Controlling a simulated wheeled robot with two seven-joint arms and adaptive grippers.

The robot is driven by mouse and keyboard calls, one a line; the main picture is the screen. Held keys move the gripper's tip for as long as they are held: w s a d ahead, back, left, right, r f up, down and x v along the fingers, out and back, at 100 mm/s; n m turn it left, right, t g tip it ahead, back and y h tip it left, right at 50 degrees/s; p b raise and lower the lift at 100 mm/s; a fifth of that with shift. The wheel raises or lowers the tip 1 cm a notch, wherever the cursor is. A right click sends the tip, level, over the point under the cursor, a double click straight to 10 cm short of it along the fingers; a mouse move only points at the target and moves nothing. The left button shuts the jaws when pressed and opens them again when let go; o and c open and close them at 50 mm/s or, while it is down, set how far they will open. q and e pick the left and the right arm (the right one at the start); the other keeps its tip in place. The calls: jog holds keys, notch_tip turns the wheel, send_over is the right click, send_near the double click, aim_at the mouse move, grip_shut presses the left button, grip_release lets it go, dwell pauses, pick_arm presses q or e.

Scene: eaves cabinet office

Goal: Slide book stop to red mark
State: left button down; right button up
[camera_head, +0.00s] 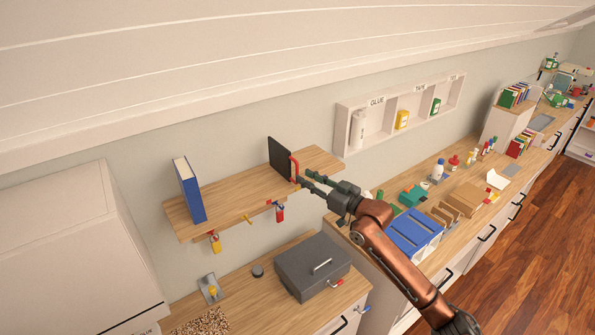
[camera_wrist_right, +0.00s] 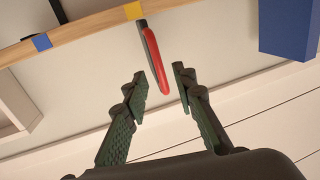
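The book stop (camera_head: 279,158) is a dark upright plate with a red handle (camera_head: 295,168), standing on the wooden wall shelf (camera_head: 238,193) toward its right end. In the right wrist view the red handle (camera_wrist_right: 154,62) reaches between the two fingers. My right gripper (camera_head: 304,181) is open around the handle, with gaps visible beside it. The shelf's front edge (camera_wrist_right: 92,26) carries a yellow mark (camera_wrist_right: 138,11) and a blue mark (camera_wrist_right: 41,41) in the wrist view. I cannot make out a red mark. My left gripper is not in view.
A blue book (camera_head: 189,190) stands at the shelf's left end, with bare shelf between it and the stop. Keys and tags (camera_head: 279,212) hang below the front edge. A grey box (camera_head: 314,267) sits on the counter below. A wall cubby (camera_head: 385,125) is to the right.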

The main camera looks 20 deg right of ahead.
aim_at(297, 172)
jog(key=shift+p+x, duration=0.65)
jog(key=shift+x, duration=1.85)
grip_shut()
